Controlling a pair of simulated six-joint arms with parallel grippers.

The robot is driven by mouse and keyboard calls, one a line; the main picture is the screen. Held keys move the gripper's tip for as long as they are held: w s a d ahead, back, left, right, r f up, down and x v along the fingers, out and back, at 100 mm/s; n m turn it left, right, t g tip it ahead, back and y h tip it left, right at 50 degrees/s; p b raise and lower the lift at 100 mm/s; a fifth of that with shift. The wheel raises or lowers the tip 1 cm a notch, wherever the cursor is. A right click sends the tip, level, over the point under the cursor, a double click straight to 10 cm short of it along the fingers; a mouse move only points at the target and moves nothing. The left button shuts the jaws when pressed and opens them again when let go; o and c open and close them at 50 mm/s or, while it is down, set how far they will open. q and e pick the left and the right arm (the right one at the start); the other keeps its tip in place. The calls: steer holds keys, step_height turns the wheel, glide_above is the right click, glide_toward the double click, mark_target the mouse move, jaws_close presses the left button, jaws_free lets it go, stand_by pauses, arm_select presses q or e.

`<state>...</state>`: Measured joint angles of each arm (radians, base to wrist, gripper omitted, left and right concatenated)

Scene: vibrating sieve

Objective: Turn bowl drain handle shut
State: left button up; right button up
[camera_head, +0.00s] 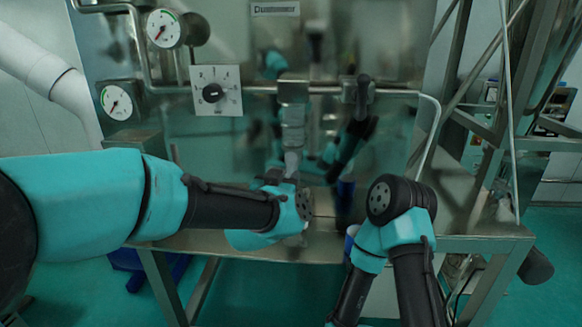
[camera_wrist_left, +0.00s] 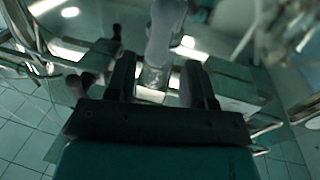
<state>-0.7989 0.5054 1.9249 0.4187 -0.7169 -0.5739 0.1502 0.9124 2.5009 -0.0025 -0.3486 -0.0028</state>
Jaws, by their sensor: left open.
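My left gripper (camera_wrist_left: 158,68) is open in the left wrist view, one dark finger on each side of a pale vertical pipe (camera_wrist_left: 163,35). I cannot tell whether the fingers touch it. In the head view, my left wrist covers most of this gripper, in front of the steel tank. The grey pipe (camera_head: 292,125) comes down from a metal fitting there, and its lower end is hidden. A black handle (camera_head: 363,90) on a valve at the right of the horizontal pipe may be the drain handle; I cannot be sure. My right gripper is not visible.
Two round gauges (camera_head: 164,28) and a square dial with a black knob (camera_head: 212,91) are at the upper left. A steel ledge (camera_head: 450,243) runs below the tank. Steel frame legs stand at the right. My right arm rises in front of the ledge.

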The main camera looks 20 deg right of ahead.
mark_target(290, 168)
arm_select(q)
steer(key=x, duration=0.6)
steer(key=shift+w+d, duration=0.1)
steer(key=shift+w, duration=0.15)
steer(key=shift+c, duration=0.3)
steer(key=c, duration=0.8)
